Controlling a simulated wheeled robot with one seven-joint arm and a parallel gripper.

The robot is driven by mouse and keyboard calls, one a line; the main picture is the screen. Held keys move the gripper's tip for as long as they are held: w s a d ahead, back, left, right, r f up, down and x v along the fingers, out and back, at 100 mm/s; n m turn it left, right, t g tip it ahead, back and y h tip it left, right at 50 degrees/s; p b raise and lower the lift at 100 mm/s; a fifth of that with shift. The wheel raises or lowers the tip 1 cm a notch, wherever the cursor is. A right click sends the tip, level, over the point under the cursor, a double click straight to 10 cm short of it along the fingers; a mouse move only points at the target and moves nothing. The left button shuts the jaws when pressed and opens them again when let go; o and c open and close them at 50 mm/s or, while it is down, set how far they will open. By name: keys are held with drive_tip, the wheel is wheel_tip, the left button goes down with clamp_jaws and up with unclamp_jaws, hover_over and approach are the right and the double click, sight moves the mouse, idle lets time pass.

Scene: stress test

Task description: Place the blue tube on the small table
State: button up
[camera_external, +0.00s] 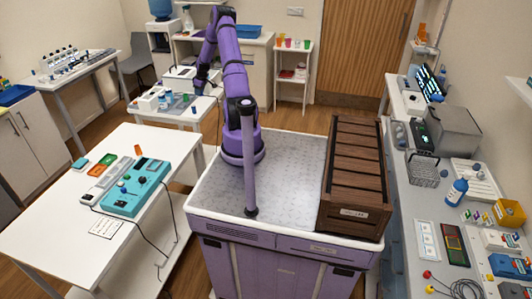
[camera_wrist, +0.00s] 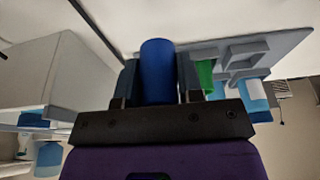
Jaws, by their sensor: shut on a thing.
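The blue tube (camera_wrist: 157,62) is between the two fingers of my gripper (camera_wrist: 156,84) in the wrist view. My gripper is shut on it. I cannot tell whether the tube touches anything.
White boxes (camera_external: 150,102) and small containers crowd the small table. In the wrist view a grey rack (camera_wrist: 243,52) and a green item (camera_wrist: 205,74) are just right of the tube. A larger white table (camera_external: 50,220) stands at the left front.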

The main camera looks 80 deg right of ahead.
sight(198, 99)
drive_tip(key=shift+w+d+f, duration=0.2)
drive_tip(key=shift+w+d, duration=0.65)
drive_tip(key=shift+w, duration=0.15)
drive_tip(key=shift+f, duration=1.6)
drive_tip(key=shift+f, duration=0.1)
drive_tip(key=o, duration=1)
drive_tip(key=shift+c, duration=0.2)
